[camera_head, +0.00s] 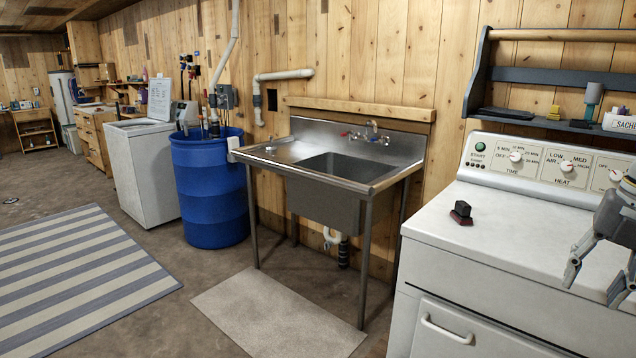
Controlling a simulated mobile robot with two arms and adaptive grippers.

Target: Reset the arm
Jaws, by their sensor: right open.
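My right gripper (592,276) is at the right edge of the head view, above the white top of the dryer (500,235). Its two fingers point down and stand apart, with nothing between them. Part of its arm is cut off by the picture's edge. A small dark block with a reddish base (461,212) sits on the dryer top, to the left of the gripper and apart from it. My left gripper is not in view.
A steel sink (345,165) stands left of the dryer, with a blue barrel (210,190) and white washer (140,165) beyond. A dark shelf (560,125) hangs above the dryer. A striped rug (75,270) and grey mat (278,315) lie on the open floor.

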